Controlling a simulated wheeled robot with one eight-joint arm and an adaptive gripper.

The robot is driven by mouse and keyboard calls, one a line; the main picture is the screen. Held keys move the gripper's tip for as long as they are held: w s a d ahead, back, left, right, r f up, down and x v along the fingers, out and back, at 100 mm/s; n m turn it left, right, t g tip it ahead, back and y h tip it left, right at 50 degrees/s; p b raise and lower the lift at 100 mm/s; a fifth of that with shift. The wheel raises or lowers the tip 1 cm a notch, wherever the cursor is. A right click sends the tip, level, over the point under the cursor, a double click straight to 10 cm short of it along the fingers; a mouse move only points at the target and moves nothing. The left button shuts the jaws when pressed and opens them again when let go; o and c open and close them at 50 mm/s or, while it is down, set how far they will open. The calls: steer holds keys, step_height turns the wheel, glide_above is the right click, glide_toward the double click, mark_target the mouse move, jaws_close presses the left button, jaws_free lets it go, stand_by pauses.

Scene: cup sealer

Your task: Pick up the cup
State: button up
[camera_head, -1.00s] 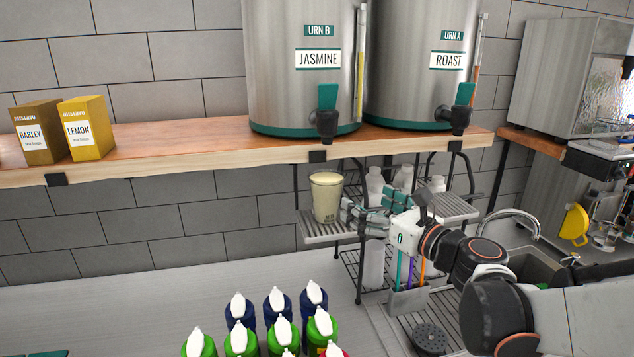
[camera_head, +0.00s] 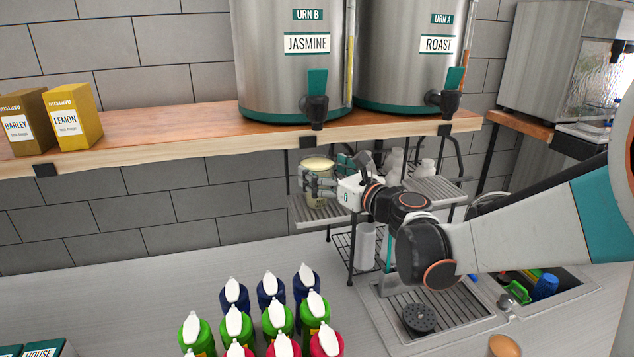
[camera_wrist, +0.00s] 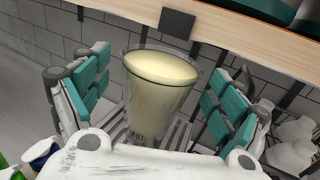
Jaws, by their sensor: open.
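The cup (camera_head: 318,166) is a pale, cream-coloured cup standing upright on a small slatted metal rack (camera_head: 318,219) under the wooden shelf. It also shows in the wrist view (camera_wrist: 157,90), filled near the rim with a pale liquid or covered by a pale top; I cannot tell which. My gripper (camera_head: 322,180) is at the cup, partly hiding it in the head view. In the wrist view my gripper (camera_wrist: 155,95) is open, with one teal-padded finger on each side of the cup. Gaps show between the pads and the cup.
The wooden shelf (camera_head: 150,136) runs close above the cup and carries two steel urns (camera_head: 290,60). White bottles (camera_head: 396,160) stand right of the cup. Several capped green bottles (camera_head: 236,327) stand on the counter in front. A sink (camera_head: 545,290) is at the right.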

mark_target(308, 162)
steer(key=x, duration=0.3)
steer(key=shift+r, duration=0.1)
steer(key=c, duration=1.5)
